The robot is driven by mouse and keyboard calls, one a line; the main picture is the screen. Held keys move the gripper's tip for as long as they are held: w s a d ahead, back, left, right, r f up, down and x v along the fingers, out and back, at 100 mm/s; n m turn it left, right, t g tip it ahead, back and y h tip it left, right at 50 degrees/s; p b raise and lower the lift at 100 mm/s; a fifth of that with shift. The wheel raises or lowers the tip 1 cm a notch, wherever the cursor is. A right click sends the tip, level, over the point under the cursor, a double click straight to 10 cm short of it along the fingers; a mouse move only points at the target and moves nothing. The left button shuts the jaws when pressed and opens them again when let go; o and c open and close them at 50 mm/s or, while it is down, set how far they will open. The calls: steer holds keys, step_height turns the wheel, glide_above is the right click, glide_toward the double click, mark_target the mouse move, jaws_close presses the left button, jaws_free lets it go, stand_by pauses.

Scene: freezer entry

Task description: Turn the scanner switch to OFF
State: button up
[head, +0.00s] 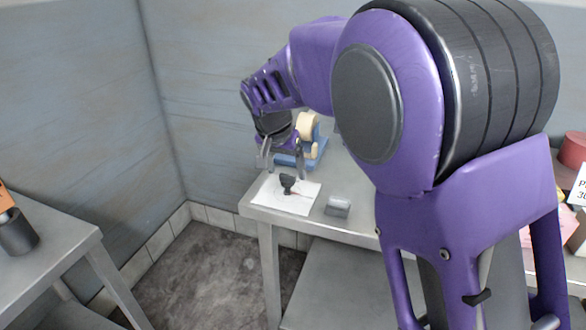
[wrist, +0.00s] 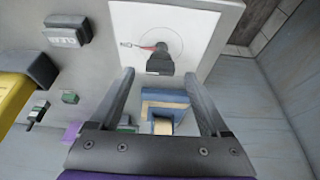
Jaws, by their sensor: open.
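A black knob (head: 288,184), which looks like the switch, stands on a white square plate (head: 271,197) on the grey table. In the wrist view the knob (wrist: 159,64) sits on the plate (wrist: 185,17), inside a thin circle. A red mark runs from the knob toward a small label at the left; its lettering is too small to read. My gripper (head: 283,171) is above the knob, fingers pointing down. In the wrist view my gripper (wrist: 158,75) is open and empty, with the knob between the fingertips in the picture. Whether a finger touches it, I cannot tell.
A blue tape dispenser (head: 314,149) with a tan roll stands just behind the plate. A small grey box (head: 338,206) lies right of the plate. A dark cylinder (head: 17,232) stands on another table at the left. A wall is behind.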

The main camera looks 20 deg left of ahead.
steer(key=shift+x, duration=0.8)
jaws_close()
